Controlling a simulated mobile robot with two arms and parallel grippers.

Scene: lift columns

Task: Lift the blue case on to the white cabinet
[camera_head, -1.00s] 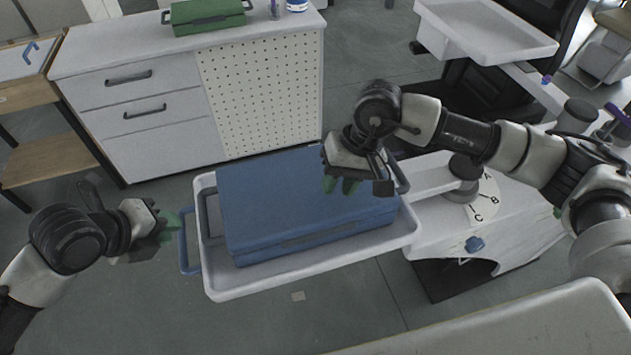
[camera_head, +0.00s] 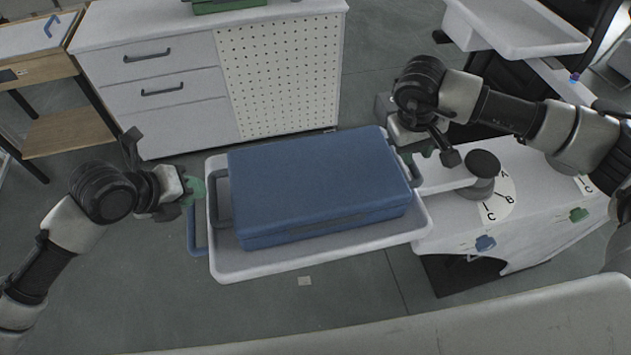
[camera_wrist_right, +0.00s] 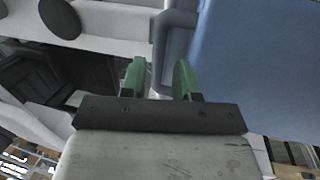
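The blue case (camera_head: 315,175) lies flat in a white tray (camera_head: 330,255). A dark handle (camera_head: 221,199) shows on its left side. The white cabinet (camera_head: 165,65) stands behind, to the left, with its top higher than the tray. My left gripper (camera_head: 193,190) is just left of the tray, near a blue loop handle (camera_head: 193,232); its finger gap is not clear. My right gripper (camera_head: 425,150) is at the case's right side. In the right wrist view its green fingers (camera_wrist_right: 158,78) are apart, with the case (camera_wrist_right: 255,70) beside them and nothing clearly gripped.
A green case (camera_head: 230,5) sits on the cabinet top. Right of the tray is a white unit with a dark knob (camera_head: 483,165) on a dial lettered A, B, C. A second white tray (camera_head: 515,30) stands at the back right. A wooden shelf (camera_head: 75,130) is at left.

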